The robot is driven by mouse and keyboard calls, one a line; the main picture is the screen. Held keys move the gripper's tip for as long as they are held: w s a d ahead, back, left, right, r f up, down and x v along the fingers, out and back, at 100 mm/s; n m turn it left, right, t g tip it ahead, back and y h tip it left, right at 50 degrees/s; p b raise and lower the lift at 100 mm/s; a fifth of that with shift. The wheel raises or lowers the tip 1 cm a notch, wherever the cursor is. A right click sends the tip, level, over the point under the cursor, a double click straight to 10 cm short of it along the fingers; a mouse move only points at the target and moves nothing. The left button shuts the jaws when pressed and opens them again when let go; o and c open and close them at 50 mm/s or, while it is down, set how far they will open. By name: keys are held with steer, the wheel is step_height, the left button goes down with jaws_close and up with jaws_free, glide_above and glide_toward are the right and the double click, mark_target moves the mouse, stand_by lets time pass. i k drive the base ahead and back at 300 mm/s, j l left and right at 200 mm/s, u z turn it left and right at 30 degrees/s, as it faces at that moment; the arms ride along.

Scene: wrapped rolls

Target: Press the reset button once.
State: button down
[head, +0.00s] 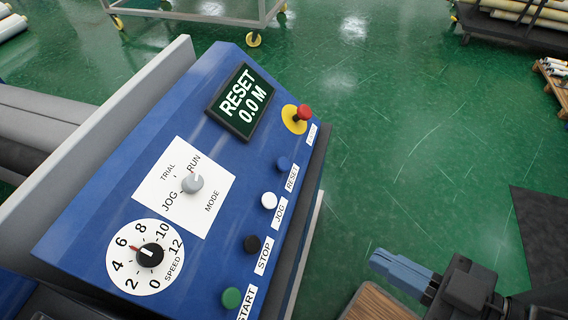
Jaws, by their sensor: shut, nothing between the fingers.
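The blue reset button (283,163) is on the right side of the sloped blue control panel (190,120), with a RESET label beside it. It sits between the red mushroom button (303,112) on its yellow disc and the white JOG button (269,200). The display (240,101) reads "RESET 0.0 M". My gripper (378,262) is at the lower right, off the panel's right edge and apart from every button. Its blue fingers are shut with nothing held and point left.
The black STOP button (252,243) and green START button (231,298) continue the row. A mode knob (192,183) and a speed dial (149,254) are on the left. Green floor (420,140) lies right of the panel. A wooden surface (384,304) is below my gripper.

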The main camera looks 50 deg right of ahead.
mark_target(283, 164)
steer(key=k+z, duration=0.15)
steer(key=z, duration=0.35)
steer(key=k+z, duration=0.15)
steer(key=z, duration=0.35)
steer(key=k+l+z, duration=0.1)
steer(key=z, duration=0.4)
